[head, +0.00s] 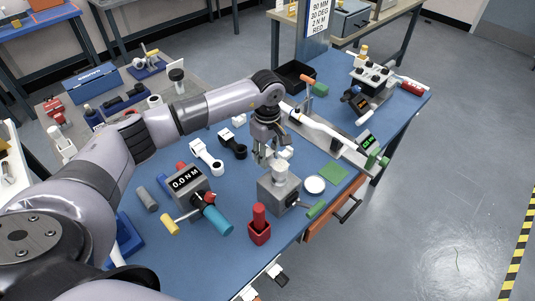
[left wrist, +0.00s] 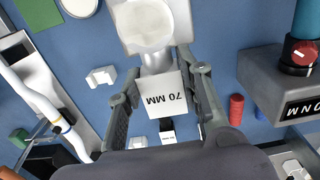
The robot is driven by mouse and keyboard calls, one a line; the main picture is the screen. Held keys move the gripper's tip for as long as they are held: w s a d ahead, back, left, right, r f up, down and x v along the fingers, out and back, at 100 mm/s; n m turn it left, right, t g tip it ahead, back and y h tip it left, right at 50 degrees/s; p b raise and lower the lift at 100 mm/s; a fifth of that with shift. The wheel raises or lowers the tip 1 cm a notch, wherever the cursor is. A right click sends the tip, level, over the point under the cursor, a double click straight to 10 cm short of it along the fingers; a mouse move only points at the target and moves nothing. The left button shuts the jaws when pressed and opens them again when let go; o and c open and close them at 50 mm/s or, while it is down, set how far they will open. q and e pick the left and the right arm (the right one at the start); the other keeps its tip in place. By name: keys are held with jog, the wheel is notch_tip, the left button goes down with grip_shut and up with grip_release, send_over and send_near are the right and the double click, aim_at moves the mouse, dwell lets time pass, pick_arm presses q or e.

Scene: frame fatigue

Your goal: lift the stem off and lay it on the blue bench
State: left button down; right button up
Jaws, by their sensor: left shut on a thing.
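My left gripper (head: 268,157) reaches down over the blue bench (head: 150,235), just beside the top of a grey block fixture (head: 277,193). In the left wrist view its fingers (left wrist: 168,108) are closed on the white stem (left wrist: 168,92), marked "70 MM". The stem's neck runs to a round white end (left wrist: 148,25) over the fixture. In the head view that white end (head: 281,172) stands upright at the fixture. I cannot tell whether the stem touches the fixture or is slightly raised. My right gripper is not in view.
A torque display box (head: 188,183), a red holder (head: 260,232), a white round dish (head: 314,184) and a green pad (head: 334,172) surround the fixture. Another white stem-like part (head: 207,157) and a black one (head: 232,144) lie behind. Some bare blue bench shows between them.

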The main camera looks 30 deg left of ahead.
aim_at(268, 155)
pick_arm(q)
jog(key=shift+r+p, duration=0.55)
jog(key=shift+r, duration=0.75)
jog(key=shift+r, duration=0.1)
jog(key=shift+r+p, duration=0.85)
jog(key=shift+r, duration=1.05)
jog(key=shift+s+d+f+m+b, duration=0.1)
jog(key=shift+s+d+m+b, duration=0.15)
jog(key=shift+s+m+b, duration=0.05)
jog(key=s+d+m+b, duration=0.3)
jog(key=s+m, duration=0.3)
jog(key=s, duration=0.2)
jog(key=s+d+m+b, duration=0.3)
jog(key=s+m+b, duration=0.1)
jog(key=s+m, duration=0.3)
jog(key=s+f, duration=0.1)
jog(key=s, duration=0.1)
jog(key=shift+s+m, duration=0.3)
